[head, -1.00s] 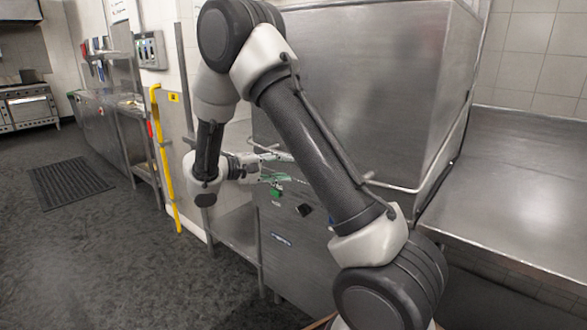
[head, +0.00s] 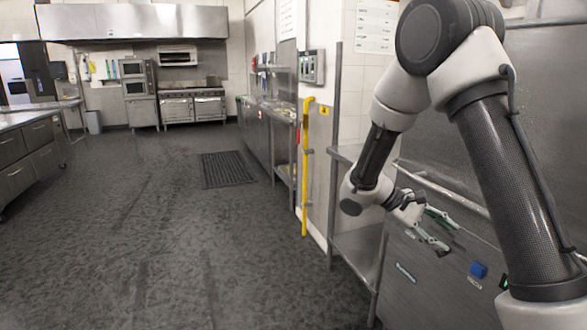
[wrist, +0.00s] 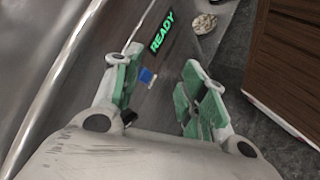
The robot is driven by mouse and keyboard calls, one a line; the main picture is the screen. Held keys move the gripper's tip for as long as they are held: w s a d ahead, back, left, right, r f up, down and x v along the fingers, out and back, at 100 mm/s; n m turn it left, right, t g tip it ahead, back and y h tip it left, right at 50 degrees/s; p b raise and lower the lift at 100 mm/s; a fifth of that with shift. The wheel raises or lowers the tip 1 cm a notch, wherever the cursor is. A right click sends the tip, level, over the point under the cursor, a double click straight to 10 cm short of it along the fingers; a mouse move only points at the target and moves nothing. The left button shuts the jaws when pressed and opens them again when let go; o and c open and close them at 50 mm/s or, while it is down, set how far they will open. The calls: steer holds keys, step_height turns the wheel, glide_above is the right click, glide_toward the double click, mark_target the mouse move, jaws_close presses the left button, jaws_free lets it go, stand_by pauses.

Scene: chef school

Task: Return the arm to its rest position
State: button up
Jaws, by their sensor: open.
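My gripper (head: 450,232) is at the end of my bent arm, in front of a steel machine (head: 430,275), right of centre in the head view. Its green-padded fingers are apart with nothing between them. In the wrist view my gripper (wrist: 158,66) is also open and empty, its fingers on either side of a view onto the machine's front. A lit green READY sign (wrist: 162,30) and a small blue button (wrist: 147,76) show beyond the fingers. I cannot tell whether the fingers touch the machine.
A bar handle (head: 445,188) crosses the machine close to my gripper. A steel shelf unit (head: 355,245) and a yellow wall rail (head: 305,165) stand to its left. The grey floor (head: 150,250) is open, with a dark mat (head: 226,169); ovens (head: 192,107) stand far back.

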steer(key=s+r+m+t+y, duration=0.2)
steer(key=s+r+t+y, duration=0.2)
steer(key=s+r, duration=0.3)
steer(key=s+a+r+m+t+y, duration=0.1)
steer(key=s+r+t+y, duration=0.3)
steer(key=s, duration=0.9)
step_height(320, 180, up, 4)
steer(key=m+y, duration=0.1)
steer(key=y, duration=0.2)
steer(key=shift+a+r, duration=0.2)
steer(key=shift+a, duration=0.05)
steer(key=shift+s, duration=0.1)
steer(key=shift+c, duration=0.3)
